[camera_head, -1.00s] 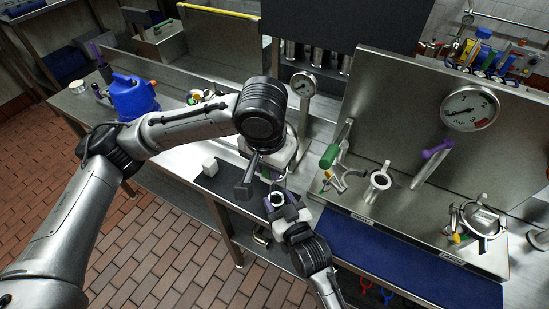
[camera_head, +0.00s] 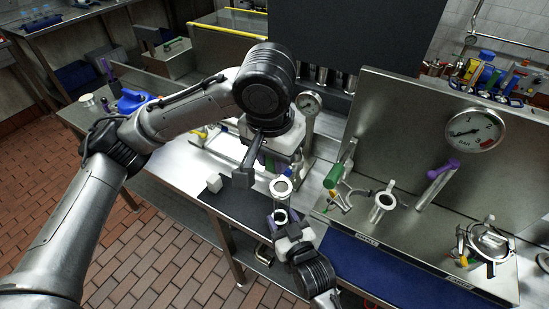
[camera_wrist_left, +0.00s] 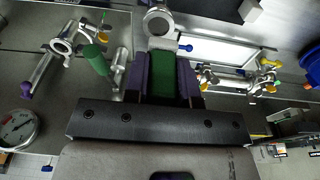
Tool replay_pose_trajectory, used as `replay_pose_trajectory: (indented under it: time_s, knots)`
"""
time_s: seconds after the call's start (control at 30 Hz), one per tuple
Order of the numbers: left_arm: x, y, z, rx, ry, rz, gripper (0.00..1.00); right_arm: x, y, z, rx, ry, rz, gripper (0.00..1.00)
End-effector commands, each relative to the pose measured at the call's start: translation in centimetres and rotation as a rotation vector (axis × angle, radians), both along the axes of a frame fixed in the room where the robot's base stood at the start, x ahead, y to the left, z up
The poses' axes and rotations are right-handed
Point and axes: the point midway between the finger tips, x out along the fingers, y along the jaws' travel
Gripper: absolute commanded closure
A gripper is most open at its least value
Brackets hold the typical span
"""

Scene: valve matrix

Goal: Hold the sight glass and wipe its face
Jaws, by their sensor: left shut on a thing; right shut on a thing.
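The sight glass (camera_head: 281,187), a metal piece with a round ring face, stands up from my right gripper (camera_head: 283,218), which is shut on it at the front of the bench. Its ring also shows at the top of the left wrist view (camera_wrist_left: 158,21). My left gripper (camera_wrist_left: 174,58) has purple fingers shut on a green block (camera_wrist_left: 168,78); I cannot tell exactly what it is. In the left wrist view the green block lines up just below the ring; whether they touch is unclear. In the head view my left wrist largely hides these fingers.
At right are a metal panel with a pressure gauge (camera_head: 474,131), a green handle (camera_head: 333,176), an upright flanged pipe (camera_head: 382,203), a purple-handled valve (camera_head: 436,183) and a blue mat (camera_head: 385,268).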

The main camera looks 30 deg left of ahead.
Motion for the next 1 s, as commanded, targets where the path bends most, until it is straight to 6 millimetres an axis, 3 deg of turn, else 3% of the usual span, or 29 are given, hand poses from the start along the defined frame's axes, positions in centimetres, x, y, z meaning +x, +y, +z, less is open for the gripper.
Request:
replay_pose_trajectory:
  time_s: [0.23, 0.27, 0.57, 0.83, 1.0]
  knots:
    - [0.0, 0.0, 0.0, 0.0, -0.001, 0.0, 1.0, 0.0, 0.0, 0.0, 0.0, 0.0, 0.0, 0.66]
    - [0.0, 0.0, 0.0, 0.0, -0.001, 0.0, 1.0, 0.0, 0.0, 0.0, 0.0, 0.0, 0.0, 0.5]
    - [0.0, 0.0, 0.0, 0.0, -0.001, 0.0, 1.0, 0.0, 0.0, 0.0, 0.0, 0.0, 0.0, 0.22]
    - [0.0, 0.0, 0.0, 0.0, -0.001, 0.0, 1.0, -0.1, -0.2, 0.0, 0.0, 0.0, 0.0, 0.22]
    - [0.0, 0.0, 0.0, 0.0, -0.001, 0.0, 1.0, -1.1, -1.6, 0.1, -0.001, 0.001, 0.0, 0.22]
